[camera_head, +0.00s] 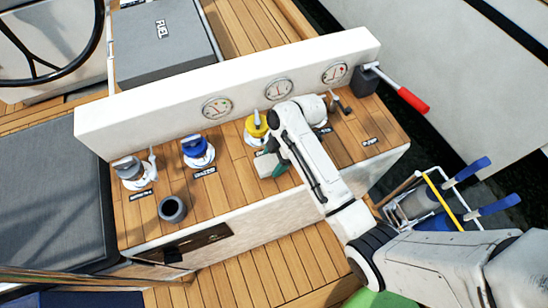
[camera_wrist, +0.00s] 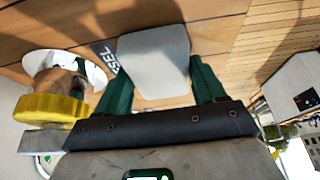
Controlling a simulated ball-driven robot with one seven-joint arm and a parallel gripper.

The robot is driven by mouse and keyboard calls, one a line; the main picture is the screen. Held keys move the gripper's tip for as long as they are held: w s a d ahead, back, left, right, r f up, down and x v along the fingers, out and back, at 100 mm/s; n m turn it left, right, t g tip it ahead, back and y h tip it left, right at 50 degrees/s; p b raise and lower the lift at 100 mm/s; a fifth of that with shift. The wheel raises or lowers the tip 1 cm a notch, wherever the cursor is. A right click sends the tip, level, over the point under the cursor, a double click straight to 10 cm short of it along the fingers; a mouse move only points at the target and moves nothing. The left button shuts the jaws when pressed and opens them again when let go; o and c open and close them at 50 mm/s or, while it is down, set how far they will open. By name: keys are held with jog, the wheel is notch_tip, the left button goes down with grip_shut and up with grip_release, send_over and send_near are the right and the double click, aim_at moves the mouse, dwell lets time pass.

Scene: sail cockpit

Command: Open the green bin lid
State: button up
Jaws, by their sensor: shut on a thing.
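My gripper (camera_head: 272,168) is over the wooden top of the white console, in front of the yellow-topped fitting. In the wrist view my gripper (camera_wrist: 161,78) has its two green fingers on either side of a light grey rounded block (camera_wrist: 152,45) and is shut on it. The grey block (camera_head: 265,164) also shows in the head view; whether it touches the console top cannot be told. A green curved surface (camera_head: 378,300) shows at the bottom edge of the head view, mostly cut off. I cannot tell whether it is the green bin lid.
The console top (camera_head: 232,188) carries a blue-topped fitting (camera_head: 196,150), the yellow-topped fitting (camera_head: 256,125), a dark round cup (camera_head: 172,209) and a red-handled lever (camera_head: 412,99). A rack with blue-handled items (camera_head: 470,168) stands at right. Wooden decking (camera_head: 270,265) lies in front.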

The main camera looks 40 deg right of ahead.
jog(key=o, duration=1)
jog(key=v, duration=1.2)
jog(key=shift+p, duration=0.35)
